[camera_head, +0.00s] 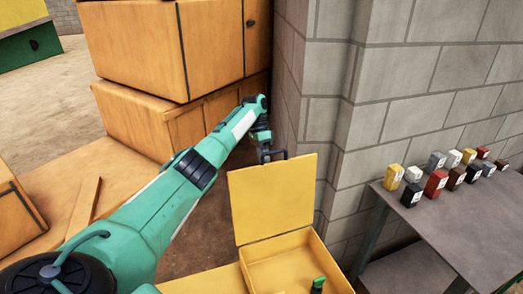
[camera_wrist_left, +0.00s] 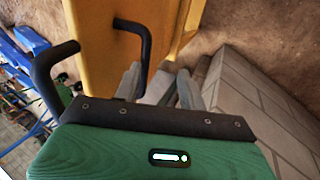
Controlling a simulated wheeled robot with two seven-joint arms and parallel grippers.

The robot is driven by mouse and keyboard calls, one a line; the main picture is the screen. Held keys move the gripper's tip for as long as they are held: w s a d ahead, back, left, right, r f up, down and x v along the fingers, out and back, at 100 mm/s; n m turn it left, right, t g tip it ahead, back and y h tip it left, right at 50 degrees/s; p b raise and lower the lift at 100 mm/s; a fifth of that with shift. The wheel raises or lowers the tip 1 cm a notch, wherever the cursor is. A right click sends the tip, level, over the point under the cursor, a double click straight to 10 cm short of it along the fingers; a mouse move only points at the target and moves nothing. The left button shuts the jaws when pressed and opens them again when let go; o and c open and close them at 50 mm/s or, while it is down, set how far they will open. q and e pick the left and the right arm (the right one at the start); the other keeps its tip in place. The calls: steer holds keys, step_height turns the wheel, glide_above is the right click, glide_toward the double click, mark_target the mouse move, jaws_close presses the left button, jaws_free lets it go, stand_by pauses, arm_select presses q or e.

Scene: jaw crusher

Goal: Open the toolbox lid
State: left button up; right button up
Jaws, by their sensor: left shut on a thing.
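The yellow toolbox (camera_head: 287,236) stands in the lower middle of the head view. Its lid (camera_head: 272,198) is raised, standing nearly upright at the back of the open box. My left gripper (camera_head: 266,148) is behind the lid's top edge, at the dark lid handle (camera_head: 275,153), and is shut on it. In the left wrist view, dark bent bars (camera_wrist_left: 146,42) show beside a yellow panel and near the grey fingers of my left gripper (camera_wrist_left: 157,86); the exact grip contact is partly hidden. A small green-topped object (camera_head: 318,284) shows inside the box. My right gripper is not in view.
A grey block wall (camera_head: 400,90) rises close behind and right of the toolbox. A grey table (camera_head: 455,222) with several small coloured containers stands at the right. Large orange cabinets (camera_head: 165,45) stand behind my left arm. A wooden board (camera_head: 84,206) lies at the left.

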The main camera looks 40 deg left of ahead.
arm_select(q)
steer(key=p+v, duration=0.1)
steer(key=v, duration=1.2)
steer(key=shift+r, duration=0.35)
steer(key=shift+a, duration=0.1)
